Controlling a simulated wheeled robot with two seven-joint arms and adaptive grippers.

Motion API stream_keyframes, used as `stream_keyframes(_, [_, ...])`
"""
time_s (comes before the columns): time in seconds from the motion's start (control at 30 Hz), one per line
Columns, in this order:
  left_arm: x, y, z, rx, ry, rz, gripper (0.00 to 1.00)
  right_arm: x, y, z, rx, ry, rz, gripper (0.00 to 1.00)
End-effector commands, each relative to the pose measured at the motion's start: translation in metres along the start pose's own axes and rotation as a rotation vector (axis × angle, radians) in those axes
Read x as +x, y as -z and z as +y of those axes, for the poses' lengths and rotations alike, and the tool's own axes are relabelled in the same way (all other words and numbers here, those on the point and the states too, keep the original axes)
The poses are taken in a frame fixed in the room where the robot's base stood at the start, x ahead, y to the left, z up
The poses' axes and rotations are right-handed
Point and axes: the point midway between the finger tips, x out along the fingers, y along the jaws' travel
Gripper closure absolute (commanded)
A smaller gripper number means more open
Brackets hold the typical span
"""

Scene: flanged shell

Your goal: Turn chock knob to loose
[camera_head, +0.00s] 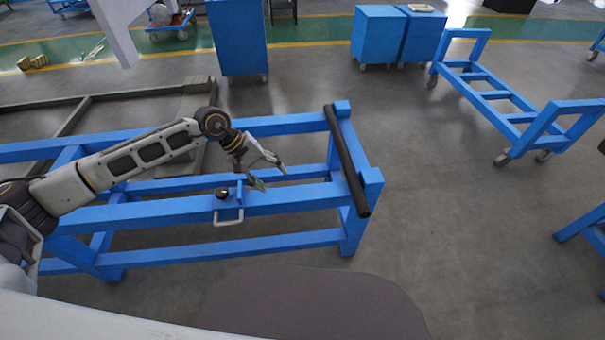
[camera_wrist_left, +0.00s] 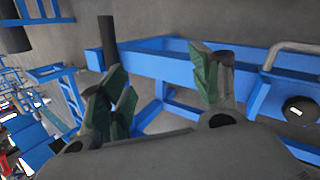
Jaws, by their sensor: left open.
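The black round knob (camera_head: 222,193) sits on a blue bracket on the near rail of the blue frame, above a pale U-shaped handle (camera_head: 228,220). In the left wrist view the knob (camera_wrist_left: 298,110) is at the right edge, with the handle (camera_wrist_left: 288,52) above it. My left gripper (camera_head: 270,177) is to the right of the knob in the head view, apart from it. Its green-padded fingers are spread, and the wrist view shows nothing between the pads (camera_wrist_left: 160,90). The knob's setting cannot be read. My right gripper is not in view.
The blue frame (camera_head: 290,195) runs below my left arm. A black bar (camera_head: 346,160) lies across its right end. Blue cabinets (camera_head: 380,38) and a blue trolley (camera_head: 500,95) stand farther back. The floor right of the frame is clear.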

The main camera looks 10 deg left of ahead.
Motion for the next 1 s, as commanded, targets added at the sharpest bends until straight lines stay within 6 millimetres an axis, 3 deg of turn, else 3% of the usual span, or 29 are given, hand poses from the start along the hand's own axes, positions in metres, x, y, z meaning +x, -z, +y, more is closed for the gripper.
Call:
stream_keyframes(0.7, [0.021,-0.054,0.063,-0.174,-0.249,-0.148,0.37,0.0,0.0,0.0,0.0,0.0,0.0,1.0])
stream_keyframes(1.0, [0.022,-0.067,0.08,-0.227,-0.312,-0.191,0.37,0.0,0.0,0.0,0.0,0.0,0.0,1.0])
